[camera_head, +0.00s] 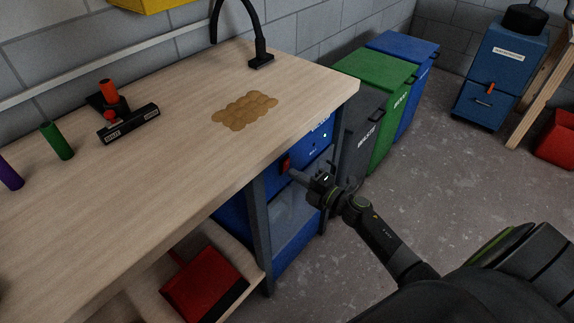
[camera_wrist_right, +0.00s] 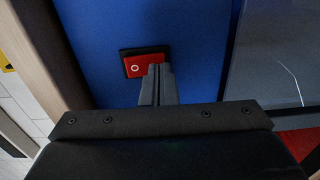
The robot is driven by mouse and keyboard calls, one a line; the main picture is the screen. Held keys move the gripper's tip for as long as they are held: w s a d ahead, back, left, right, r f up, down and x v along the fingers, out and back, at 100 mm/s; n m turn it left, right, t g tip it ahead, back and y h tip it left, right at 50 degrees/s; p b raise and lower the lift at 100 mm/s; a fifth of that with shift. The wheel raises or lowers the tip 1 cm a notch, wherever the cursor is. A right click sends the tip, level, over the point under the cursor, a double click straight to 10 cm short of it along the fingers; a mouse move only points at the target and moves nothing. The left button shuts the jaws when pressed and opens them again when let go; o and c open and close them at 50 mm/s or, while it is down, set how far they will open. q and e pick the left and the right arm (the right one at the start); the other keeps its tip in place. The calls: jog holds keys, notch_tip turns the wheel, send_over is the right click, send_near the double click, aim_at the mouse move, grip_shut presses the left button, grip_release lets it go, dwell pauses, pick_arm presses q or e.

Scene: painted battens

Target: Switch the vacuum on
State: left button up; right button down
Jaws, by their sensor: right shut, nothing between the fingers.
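A blue unit (camera_head: 318,150) with a see-through lower front stands under the right end of the workbench; it appears to be the vacuum. A red switch (camera_head: 286,164) sits on its front. In the right wrist view the switch (camera_wrist_right: 133,69) is a red rocker in a black frame, with a white ring mark showing. My right gripper (camera_head: 297,176) is shut and empty, its fingertips right at the switch. In the wrist view the fingertips (camera_wrist_right: 158,72) overlap the switch's lower right corner; I cannot tell whether they touch it. My left gripper is out of view.
The workbench (camera_head: 180,90) overhangs the unit, with a bench leg (camera_head: 262,235) left of the switch. Sawdust (camera_head: 245,110) lies on top. Grey (camera_head: 362,125), green (camera_head: 385,85) and blue (camera_head: 405,60) bins stand beyond the bench.

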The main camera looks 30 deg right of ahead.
jog(key=v, duration=0.6)
dwell(0.3)
dwell(0.4)
jog(key=s+d+f+m+g+h+p, duration=0.1)
jog(key=s+d+f+m+g+h, duration=0.15)
jog(key=s+f+m, duration=0.5)
jog(key=s+d+f+m+g+h+p, duration=0.1)
jog(key=s+f+m+g+h, duration=0.2)
jog(key=f, duration=0.7)
jog(key=s+d+f+m+g+h+p, duration=0.1)
jog(key=s+d+f+m+h+p, duration=0.15)
jog(key=s+f+m, duration=0.45)
jog(key=s+a+f+m+g, duration=0.1)
jog(key=s+a+f+g, duration=0.2)
jog(key=s, duration=0.5)
jog(key=s+a+f+m+g, duration=0.2)
jog(key=s+f, duration=0.3)
jog(key=s, duration=0.4)
jog(key=s+a+f+m+g+p, duration=0.1)
jog(key=s+a+f+g, duration=0.3)
jog(key=s, duration=0.4)
jog(key=shift+s+f+m, duration=0.2)
jog(key=shift+s+m, duration=0.15)
jog(key=shift+m, duration=0.4)
